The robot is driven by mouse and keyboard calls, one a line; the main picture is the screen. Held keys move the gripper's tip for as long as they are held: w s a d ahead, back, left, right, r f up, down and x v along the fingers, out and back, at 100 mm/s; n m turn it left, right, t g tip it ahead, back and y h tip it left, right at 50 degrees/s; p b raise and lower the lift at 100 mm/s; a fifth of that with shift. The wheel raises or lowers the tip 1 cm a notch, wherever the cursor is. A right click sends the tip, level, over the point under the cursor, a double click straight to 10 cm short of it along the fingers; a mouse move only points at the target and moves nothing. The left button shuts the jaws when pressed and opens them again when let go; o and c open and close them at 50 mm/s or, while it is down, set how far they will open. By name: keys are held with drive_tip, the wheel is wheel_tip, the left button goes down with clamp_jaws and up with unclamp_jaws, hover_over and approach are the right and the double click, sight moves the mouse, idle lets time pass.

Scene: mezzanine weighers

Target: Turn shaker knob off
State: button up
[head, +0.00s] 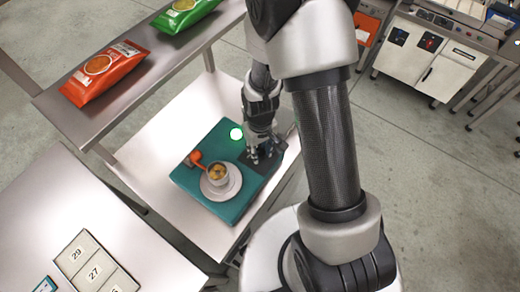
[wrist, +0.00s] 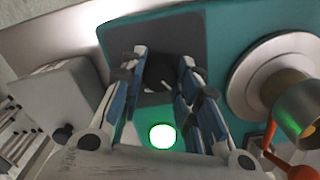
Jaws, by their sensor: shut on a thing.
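The teal shaker (head: 185,178) lies on the lower white table, with a dark grey panel (wrist: 195,30) at one side. My gripper (head: 262,152) reaches down over that panel, and its blue-padded fingers (wrist: 163,62) show in the wrist view. The fingers are shut on a dark knob (wrist: 158,78), partly hidden between them. The knob's exact turn angle cannot be made out, and my gripper hides it in the head view. A round green light (head: 236,134) glows beside the gripper; it also shows in the wrist view (wrist: 162,136).
A small cup (head: 218,174) with yellowish contents stands on a white plate (head: 232,189) on the shaker, beside an orange part (head: 196,157). A grey box-like block (wrist: 58,95) shows at left in the wrist view. A shelf (head: 128,84) with an orange bag (head: 103,72) is above.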

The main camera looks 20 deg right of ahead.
sight(260, 152)
idle(0.4)
drive_tip(key=o, duration=1.1)
wheel_tip(260, 152, up, 12)
idle(0.6)
